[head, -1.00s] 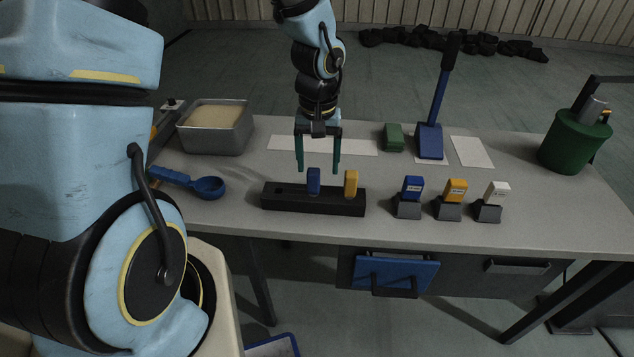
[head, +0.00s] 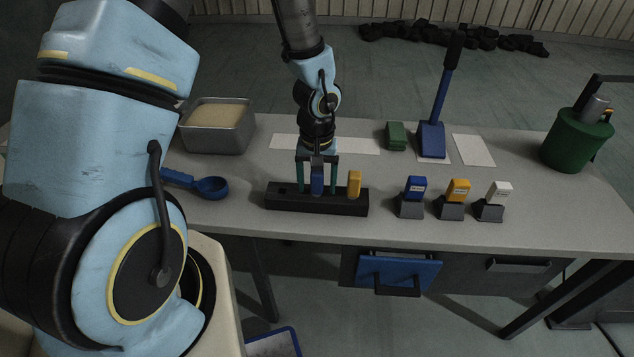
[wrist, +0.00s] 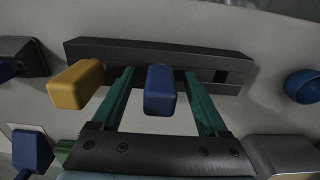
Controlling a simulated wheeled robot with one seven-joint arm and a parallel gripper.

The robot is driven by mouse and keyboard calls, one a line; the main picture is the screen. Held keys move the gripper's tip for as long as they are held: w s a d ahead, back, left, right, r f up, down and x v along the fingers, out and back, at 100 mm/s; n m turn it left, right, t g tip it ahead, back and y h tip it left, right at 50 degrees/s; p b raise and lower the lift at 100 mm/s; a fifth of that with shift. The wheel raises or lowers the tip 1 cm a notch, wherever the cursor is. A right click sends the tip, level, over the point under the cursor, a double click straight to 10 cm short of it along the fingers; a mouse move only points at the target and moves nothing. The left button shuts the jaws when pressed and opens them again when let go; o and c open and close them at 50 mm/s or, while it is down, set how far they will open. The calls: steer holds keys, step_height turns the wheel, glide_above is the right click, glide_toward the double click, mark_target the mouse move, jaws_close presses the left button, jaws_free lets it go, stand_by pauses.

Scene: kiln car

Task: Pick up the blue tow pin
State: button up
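The blue tow pin (head: 317,181) stands upright in a black rack (head: 340,205) on the grey table. In the wrist view the blue pin (wrist: 160,90) lies between the two green fingers of my gripper (wrist: 160,98), with a gap on each side. My gripper (head: 317,178) has come down over the pin, fingers spread and apart from it. A yellow pin (head: 354,184) stands in the same rack just to the right, outside the fingers. The pin's lower part is hidden in the rack.
Blue, orange and white labelled tags (head: 458,190) stand in grey holders right of the rack. A blue scoop (head: 210,187) and a metal bin of sand (head: 217,127) are on the left.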

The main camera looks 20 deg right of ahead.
jaws_close()
stand_by(0.4)
steer(key=shift+r, duration=0.15)
